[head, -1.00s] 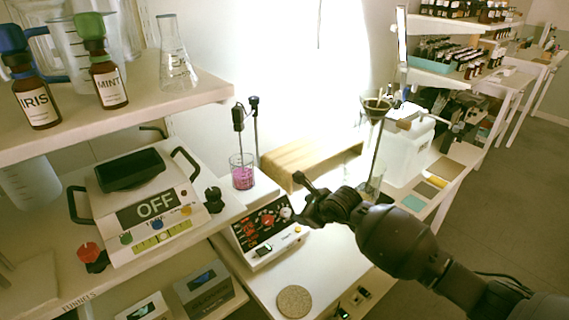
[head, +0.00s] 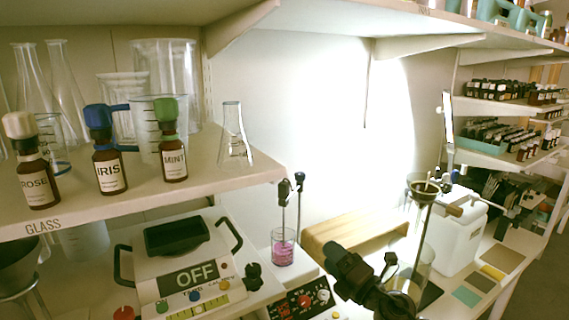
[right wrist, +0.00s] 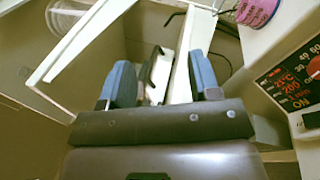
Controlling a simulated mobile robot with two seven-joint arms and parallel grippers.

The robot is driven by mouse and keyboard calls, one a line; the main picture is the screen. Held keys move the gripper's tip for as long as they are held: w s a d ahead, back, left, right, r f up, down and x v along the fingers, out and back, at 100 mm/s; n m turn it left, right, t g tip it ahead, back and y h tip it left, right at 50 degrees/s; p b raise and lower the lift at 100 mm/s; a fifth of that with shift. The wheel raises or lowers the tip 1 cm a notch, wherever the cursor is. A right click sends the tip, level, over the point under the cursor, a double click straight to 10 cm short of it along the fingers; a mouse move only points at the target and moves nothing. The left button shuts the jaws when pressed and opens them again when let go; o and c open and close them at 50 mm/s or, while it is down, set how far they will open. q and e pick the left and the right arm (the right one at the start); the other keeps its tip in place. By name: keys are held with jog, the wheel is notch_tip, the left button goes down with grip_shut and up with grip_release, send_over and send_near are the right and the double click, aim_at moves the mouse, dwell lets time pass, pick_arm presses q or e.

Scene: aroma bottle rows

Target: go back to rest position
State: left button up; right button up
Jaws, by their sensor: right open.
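My right gripper (head: 345,258) is at the lower middle of the head view, in front of the wooden stand (head: 350,234). In the right wrist view its two blue fingers (right wrist: 162,82) are apart with nothing between them. Much of my right arm is below the lower edge of the head view. My left gripper is in neither view.
Rose (head: 34,175), iris (head: 109,172) and mint (head: 173,155) bottles and a flask (head: 233,145) stand on the left shelf. The stirrer (head: 312,300) carries a beaker of pink liquid (head: 283,252). A scale (head: 180,272) reads OFF. A glass column with funnel (head: 425,195) stands right.

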jog(key=s+d+f+m+h, duration=1.05)
jog(key=f+m, duration=0.25)
jog(key=m, duration=0.9)
jog(key=s+d+f+m+g+h, duration=0.1)
jog(key=s+d+f+m+g, duration=0.1)
jog(key=s+f, duration=0.5)
jog(key=s+d+f+m+g+h, duration=0.1)
jog(key=s+d+f+m, duration=0.3)
jog(key=s, duration=1)
notch_tip(320, 180, down, 3)
jog(key=shift+d+m+g, duration=0.2)
jog(key=shift+m+g, duration=0.1)
jog(key=shift+g, duration=0.5)
jog(key=shift+o, duration=0.2)
